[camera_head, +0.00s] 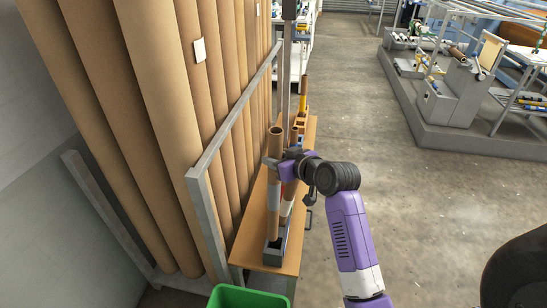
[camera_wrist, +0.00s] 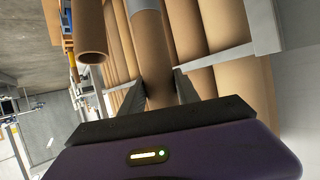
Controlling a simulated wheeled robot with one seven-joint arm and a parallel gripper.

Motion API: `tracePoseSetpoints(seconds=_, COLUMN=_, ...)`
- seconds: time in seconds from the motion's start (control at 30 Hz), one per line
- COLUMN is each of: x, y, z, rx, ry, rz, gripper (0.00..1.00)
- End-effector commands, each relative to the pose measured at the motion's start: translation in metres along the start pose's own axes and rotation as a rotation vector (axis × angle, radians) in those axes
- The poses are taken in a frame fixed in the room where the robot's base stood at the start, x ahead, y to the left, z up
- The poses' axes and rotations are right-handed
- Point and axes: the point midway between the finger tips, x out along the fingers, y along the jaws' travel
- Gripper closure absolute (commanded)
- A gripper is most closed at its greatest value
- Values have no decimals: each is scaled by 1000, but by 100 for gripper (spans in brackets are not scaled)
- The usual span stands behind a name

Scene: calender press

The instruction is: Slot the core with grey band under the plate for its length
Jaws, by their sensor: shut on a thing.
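The core with grey band (camera_head: 274,222) is a brown tube standing about upright at the near end of a narrow wooden bench. My gripper (camera_head: 273,163) is shut on it near its open top. The band shows pale around its middle. Its lower end meets a grey open-topped holder (camera_head: 273,257); how deep it sits inside is hidden. In the wrist view the core (camera_wrist: 155,50) is between the two fingers (camera_wrist: 161,86), with the grey band (camera_wrist: 143,5) at the top edge. No plate's marking is readable.
Another brown core (camera_wrist: 91,30) stands close by in the wrist view. Farther along the wooden bench (camera_head: 254,238) are more cores and coloured holders, including an orange one (camera_head: 300,121). Tall brown rolls (camera_head: 165,110) behind a grey rail stand left. A green bin (camera_head: 246,297) is in front.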

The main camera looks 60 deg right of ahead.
Motion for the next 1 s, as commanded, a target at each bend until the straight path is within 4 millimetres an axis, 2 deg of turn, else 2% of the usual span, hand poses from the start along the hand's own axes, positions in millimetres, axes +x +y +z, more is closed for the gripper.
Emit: tracePoseSetpoints(seconds=1.0, x=27, y=1, z=64, rx=1, ry=-9, rz=-1, gripper=100)
